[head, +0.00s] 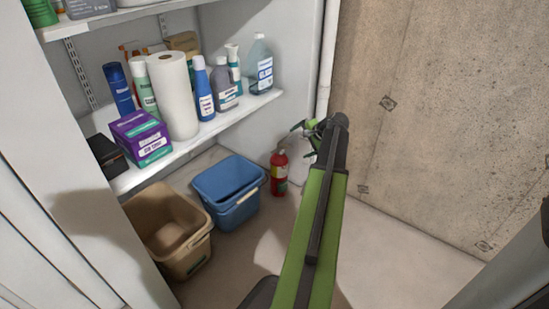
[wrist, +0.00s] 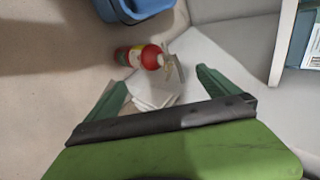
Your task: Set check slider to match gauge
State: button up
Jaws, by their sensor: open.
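No check slider and no gauge can be made out in either view. My gripper (head: 312,125) is stretched out ahead of my green arm in the head view, above the floor near the corner by the shelf unit. In the wrist view my gripper (wrist: 164,82) shows two green fingers spread wide apart, with nothing held between them. A small red extinguisher-like bottle (head: 279,172) stands on the floor beyond and to the left of it. The bottle also shows in the wrist view (wrist: 148,57), just beyond the fingers and apart from them.
A blue bin (head: 229,200) and a tan bin (head: 178,238) stand on the floor below a white shelf (head: 225,118) with bottles, a paper roll (head: 176,95) and a purple box (head: 140,138). A bare concrete wall (head: 440,120) rises at right. Floor before it is clear.

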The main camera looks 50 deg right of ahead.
jog(key=d+b+x, duration=0.1)
jog(key=b+x, duration=0.6)
jog(key=x, duration=0.2)
jog(key=shift+d+f, duration=0.2)
jog(key=shift+f, duration=0.1)
dwell(0.4)
jog(key=p+v, duration=0.7)
jog(key=v, duration=0.3)
